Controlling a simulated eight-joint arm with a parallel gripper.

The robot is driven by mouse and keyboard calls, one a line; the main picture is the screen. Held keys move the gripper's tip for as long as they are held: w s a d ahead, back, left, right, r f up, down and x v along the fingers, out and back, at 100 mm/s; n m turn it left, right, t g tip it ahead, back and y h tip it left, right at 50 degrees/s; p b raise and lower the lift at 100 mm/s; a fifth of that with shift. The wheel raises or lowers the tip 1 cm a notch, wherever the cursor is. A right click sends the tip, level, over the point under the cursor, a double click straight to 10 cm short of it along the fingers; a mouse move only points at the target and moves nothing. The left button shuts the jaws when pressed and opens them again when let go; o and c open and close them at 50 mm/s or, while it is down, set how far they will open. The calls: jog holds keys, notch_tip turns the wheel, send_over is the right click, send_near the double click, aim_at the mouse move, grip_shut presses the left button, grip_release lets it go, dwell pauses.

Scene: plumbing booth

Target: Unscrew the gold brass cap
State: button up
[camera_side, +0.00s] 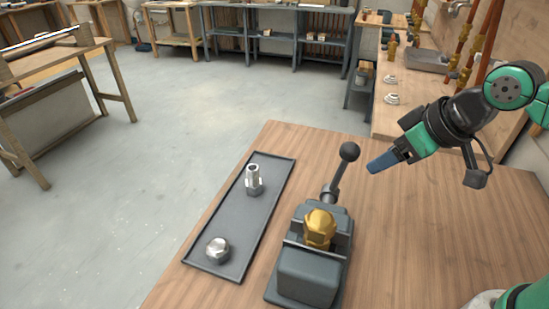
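The gold brass cap (320,222) sits upright in the jaws of a dark grey vise (308,277) on the wooden table. It has a faceted, hex-like body; what it is screwed onto is hidden inside the vise. My gripper (376,166) is above the table, up and to the right of the cap, clear of it and pointing left and slightly down. Its blue fingers appear as one block from this side, so I cannot tell whether they are open or shut. Nothing shows at the fingertips.
The vise's lever with a black ball knob (349,151) rises between the cap and my gripper. A dark tray (231,226) to the left holds a silver hex fitting (254,181) and a silver domed cap (217,249). The table's right side (430,240) is clear.

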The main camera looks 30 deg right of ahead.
aim_at(322, 218)
jog(key=o, duration=0.4)
jog(key=s+a+n+g+y, duration=0.1)
jog(key=a+n, duration=0.1)
jog(key=a, duration=0.1)
jog(key=s+a+r+n+g+y, duration=0.1)
jog(key=a+n, duration=0.2)
jog(key=a, duration=0.1)
jog(key=s+a+r+n+g, duration=0.1)
jog(key=s+a+n, duration=0.1)
jog(key=a+n, duration=0.1)
jog(key=shift+a+r+y, duration=0.2)
jog(key=shift+a+y, duration=0.2)
jog(key=shift+a, duration=0.1)
jog(key=shift+s+a+f+n+g, duration=0.1)
jog(key=shift+a+n+g, duration=0.05)
jog(key=shift+n+g, duration=0.2)
jog(key=shift+x, duration=2.6)
grip_shut()
